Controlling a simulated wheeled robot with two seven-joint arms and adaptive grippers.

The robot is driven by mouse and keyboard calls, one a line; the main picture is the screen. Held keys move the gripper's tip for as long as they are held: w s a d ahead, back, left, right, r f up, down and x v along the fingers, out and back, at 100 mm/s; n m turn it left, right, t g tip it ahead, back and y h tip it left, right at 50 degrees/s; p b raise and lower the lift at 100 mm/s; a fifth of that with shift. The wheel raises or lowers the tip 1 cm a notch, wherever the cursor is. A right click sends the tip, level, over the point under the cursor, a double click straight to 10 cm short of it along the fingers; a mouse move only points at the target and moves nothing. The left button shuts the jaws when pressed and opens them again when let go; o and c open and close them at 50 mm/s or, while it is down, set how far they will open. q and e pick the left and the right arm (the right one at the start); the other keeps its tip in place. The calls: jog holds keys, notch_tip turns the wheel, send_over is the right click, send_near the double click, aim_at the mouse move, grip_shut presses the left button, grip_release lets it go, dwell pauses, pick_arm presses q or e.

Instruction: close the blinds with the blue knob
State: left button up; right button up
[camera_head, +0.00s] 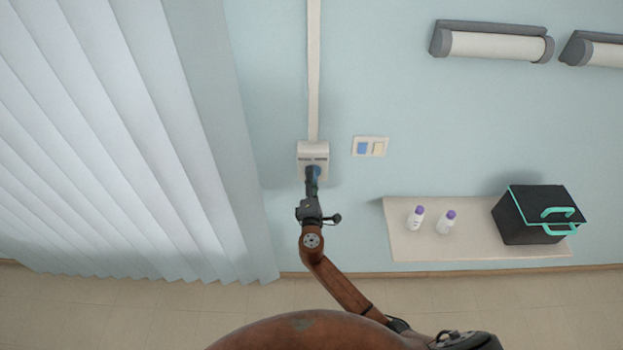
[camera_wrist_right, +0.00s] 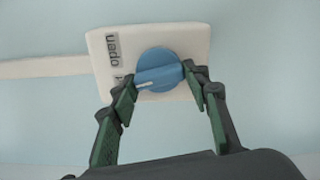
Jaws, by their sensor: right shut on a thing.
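The blue knob (camera_wrist_right: 158,70) sits on a white wall box (camera_head: 313,150) with dark lettering. In the right wrist view the word "open" shows on the box (camera_wrist_right: 102,45), and a white line on the knob points left and slightly down. My right gripper (camera_wrist_right: 160,85) is shut on the knob, one finger on each side. In the head view the right gripper (camera_head: 312,182) reaches up to the box and covers part of the knob (camera_head: 313,170). The white vertical blinds (camera_head: 95,130) hang at the left, their slats spread across the window. My left gripper is not in view.
A white conduit (camera_head: 313,70) runs up from the box. A switch plate (camera_head: 378,147) is right of it. A shelf (camera_head: 480,252) holds two white bottles (camera_head: 415,218) with purple caps and a black case (camera_head: 535,205). Two rolls (camera_head: 497,46) hang at upper right.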

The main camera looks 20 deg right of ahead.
jog(key=n+p, duration=0.3)
jog(key=n, duration=0.6)
jog(key=shift+d+f+p, duration=0.1)
jog(key=shift+f+p, duration=0.05)
jog(key=shift+p, duration=0.2)
jog(key=shift+n, duration=0.4)
jog(key=o, duration=1.2)
jog(key=shift+c, duration=0.2)
jog(key=v, duration=1.2)
